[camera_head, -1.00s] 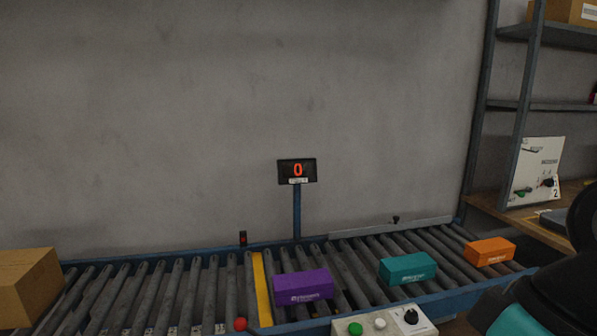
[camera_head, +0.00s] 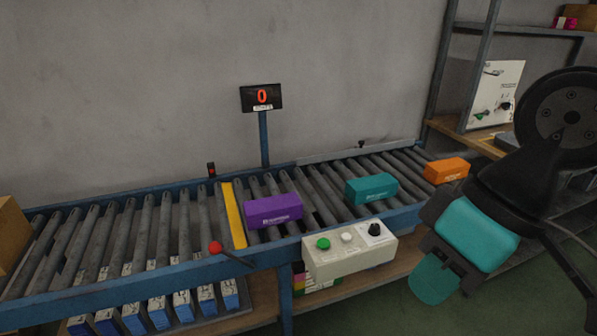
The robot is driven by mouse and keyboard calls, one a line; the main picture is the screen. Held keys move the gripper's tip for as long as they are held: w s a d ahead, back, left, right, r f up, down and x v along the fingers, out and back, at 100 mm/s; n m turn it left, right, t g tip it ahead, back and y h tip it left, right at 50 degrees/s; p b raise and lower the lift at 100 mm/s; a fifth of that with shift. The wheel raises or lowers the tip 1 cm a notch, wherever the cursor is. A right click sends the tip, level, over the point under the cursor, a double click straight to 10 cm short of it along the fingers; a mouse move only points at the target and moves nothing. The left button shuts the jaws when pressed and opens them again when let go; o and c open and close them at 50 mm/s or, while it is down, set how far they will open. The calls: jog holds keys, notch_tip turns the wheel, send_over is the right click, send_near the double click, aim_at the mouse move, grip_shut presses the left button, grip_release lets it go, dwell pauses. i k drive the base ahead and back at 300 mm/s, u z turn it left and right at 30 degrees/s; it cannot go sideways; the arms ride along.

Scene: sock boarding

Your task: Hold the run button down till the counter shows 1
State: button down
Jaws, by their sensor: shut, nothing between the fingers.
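The counter (camera_head: 262,97) on a blue post behind the conveyor shows a red 0. The control box (camera_head: 350,256) hangs at the conveyor's front edge. It carries a green button (camera_head: 323,243), a white button (camera_head: 347,237) and a black knob (camera_head: 375,229); I cannot read which is marked run. My gripper (camera_head: 434,283), with teal parts, is at the lower right, to the right of the control box and apart from it. Its fingers are shut and empty.
On the rollers (camera_head: 320,195) lie a purple box (camera_head: 273,210) just right of the yellow strip (camera_head: 233,215), a teal box (camera_head: 371,188) and an orange box (camera_head: 446,170). A red ball-shaped knob (camera_head: 215,248) sits at the front rail. A cardboard box (camera_head: 10,235) is far left.

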aim_at(323, 244)
jog(key=k, duration=0.5)
jog(key=u, duration=0.9)
jog(key=i, duration=0.8)
jog(key=z, duration=0.95)
